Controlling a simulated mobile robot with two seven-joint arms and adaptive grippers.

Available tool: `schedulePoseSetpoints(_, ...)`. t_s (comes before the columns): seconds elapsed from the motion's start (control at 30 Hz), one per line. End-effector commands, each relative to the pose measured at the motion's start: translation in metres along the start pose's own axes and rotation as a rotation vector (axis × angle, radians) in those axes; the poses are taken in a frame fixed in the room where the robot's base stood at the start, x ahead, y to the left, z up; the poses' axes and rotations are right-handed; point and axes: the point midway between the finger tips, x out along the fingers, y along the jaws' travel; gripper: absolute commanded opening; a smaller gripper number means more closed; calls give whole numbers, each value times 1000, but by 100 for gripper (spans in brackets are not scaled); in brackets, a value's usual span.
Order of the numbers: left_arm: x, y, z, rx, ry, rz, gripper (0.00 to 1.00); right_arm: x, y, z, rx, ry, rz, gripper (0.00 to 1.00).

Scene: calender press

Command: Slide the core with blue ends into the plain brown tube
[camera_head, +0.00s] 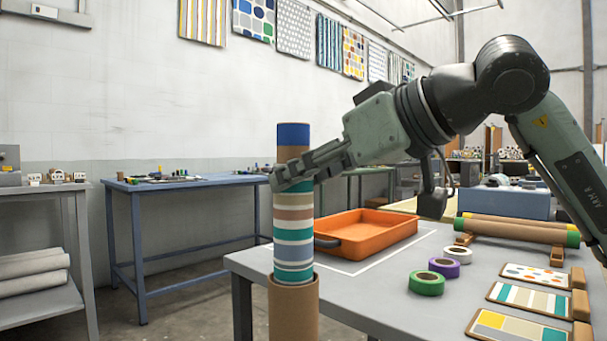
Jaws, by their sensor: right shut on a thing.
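The core with blue ends (293,228) stands upright, with a blue top, a brown band and a wrap of teal, white, tan and grey stripes. My right gripper (292,180) comes in from the right and is shut on its upper part. The plain brown tube (293,312) stands upright directly below, cut off by the bottom edge. The core's lower end meets the tube's top rim and its lower blue end is hidden; I cannot tell how deep it sits inside. My left gripper is not in view.
The grey table (390,300) holds an orange tray (375,236), green tape (427,284), purple tape (444,267) and several pattern cards (530,299). Brown rolls with green and yellow ends (515,231) lie on wooden supports at right. A blue table (185,184) stands behind.

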Motion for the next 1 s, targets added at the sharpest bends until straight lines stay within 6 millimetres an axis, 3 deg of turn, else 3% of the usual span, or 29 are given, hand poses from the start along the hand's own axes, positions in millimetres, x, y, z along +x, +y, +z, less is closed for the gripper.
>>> schedulePoseSetpoints(0.13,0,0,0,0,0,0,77,0,0,-1,0,1,0,6)
schedulePoseSetpoints(0.17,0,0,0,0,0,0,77,0,0,-1,0,1,0,36)
schedulePoseSetpoints(0.37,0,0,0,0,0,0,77,0,0,-1,0,1,0,60)
schedulePoseSetpoints(1.0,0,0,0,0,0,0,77,0,0,0,0,0,0,60)
